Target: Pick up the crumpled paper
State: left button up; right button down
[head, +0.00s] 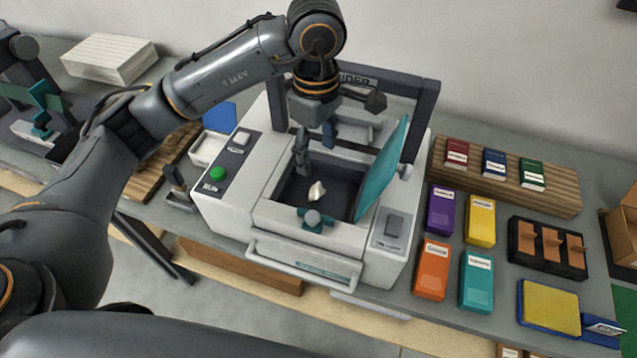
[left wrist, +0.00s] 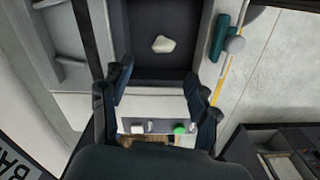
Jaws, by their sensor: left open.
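The crumpled paper (head: 317,191) is a small off-white lump on the dark floor of the open bay in the grey-white machine (head: 225,205). It also shows in the left wrist view (left wrist: 163,44), beyond the fingertips. My left gripper (head: 316,148) hangs over the bay, pointing down, above and behind the paper. In the left wrist view its two fingers (left wrist: 157,82) are spread apart with nothing between them. The paper is apart from both fingers. My right gripper does not show in either view.
A teal lid (head: 384,170) stands raised on the bay's right side. A teal latch with a grey knob (head: 312,218) is at its front edge. A green button (head: 217,174) is on the left panel. Coloured boxes (head: 432,268) and a dark divided tray (head: 547,249) stand to the right.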

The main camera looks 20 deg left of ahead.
pick_arm(q)
send_over(315, 188)
notch_tip(315, 188, down, 4)
jog(key=shift+f+p, duration=0.2)
jog(key=shift+p, duration=0.25)
jog(key=shift+w+f, duration=0.15)
jog(key=shift+f, duration=0.25)
jog(key=shift+w+f, duration=0.1)
jog(key=shift+f, duration=0.1)
jog(key=f+p, duration=0.3)
jog(key=f, duration=0.1)
jog(key=shift+s+f, duration=0.1)
jog(key=shift+s, duration=0.15)
jog(key=shift+f, duration=0.45)
jog(key=c, duration=0.8)
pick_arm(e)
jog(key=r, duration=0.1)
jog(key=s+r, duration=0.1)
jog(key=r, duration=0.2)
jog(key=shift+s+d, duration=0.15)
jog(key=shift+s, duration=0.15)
